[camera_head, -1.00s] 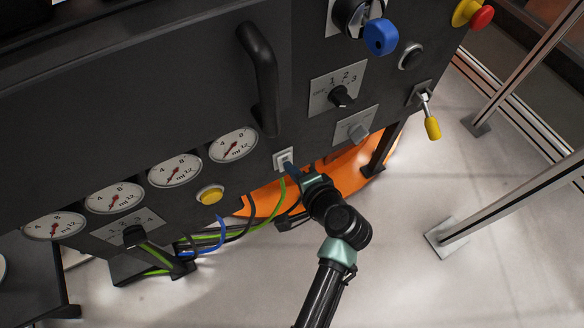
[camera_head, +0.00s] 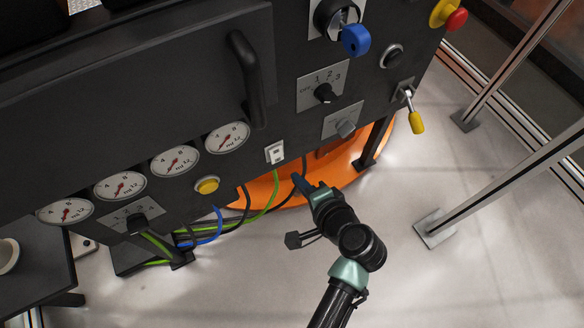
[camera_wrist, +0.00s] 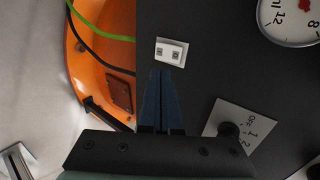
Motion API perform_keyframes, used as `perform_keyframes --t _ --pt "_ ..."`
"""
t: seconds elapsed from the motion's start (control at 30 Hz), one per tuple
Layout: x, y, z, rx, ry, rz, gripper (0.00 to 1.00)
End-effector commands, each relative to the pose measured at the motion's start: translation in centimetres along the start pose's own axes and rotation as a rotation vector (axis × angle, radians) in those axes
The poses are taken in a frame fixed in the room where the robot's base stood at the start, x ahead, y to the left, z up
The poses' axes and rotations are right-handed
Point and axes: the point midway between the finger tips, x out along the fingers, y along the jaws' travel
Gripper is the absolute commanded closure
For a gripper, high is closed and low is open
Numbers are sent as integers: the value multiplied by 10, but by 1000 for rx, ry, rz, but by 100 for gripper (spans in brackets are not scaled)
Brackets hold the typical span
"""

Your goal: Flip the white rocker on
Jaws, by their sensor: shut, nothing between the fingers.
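The white rocker (camera_head: 275,153) is a small white switch plate on the dark panel, at the panel's lower edge in the head view. It also shows near the top middle of the wrist view (camera_wrist: 171,52), with two small dark marks on its face. My gripper (camera_head: 299,181) is below and to the right of the rocker in the head view, apart from it. In the wrist view my blue fingers (camera_wrist: 162,73) are together with nothing between them, their tips just short of the rocker plate in the picture. Which way the rocker is tipped is hard to tell.
A black handle (camera_head: 248,78) stands out above. Green cables (camera_head: 262,205) hang below.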

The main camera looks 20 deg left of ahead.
Motion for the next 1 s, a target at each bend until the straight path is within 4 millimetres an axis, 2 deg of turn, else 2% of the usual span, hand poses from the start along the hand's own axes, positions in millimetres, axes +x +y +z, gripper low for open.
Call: perform_keyframes --t 0.03,0.1,0.33,0.73,1.0 --pt "-13 -3 0 2 3 0 100" --pt "-25 -3 0 2 3 1 100" --pt "-46 -3 0 0 0 0 100" --pt "-47 -1 0 0 -1 -1 100" --pt "-36 27 2 4 -4 -62 100"
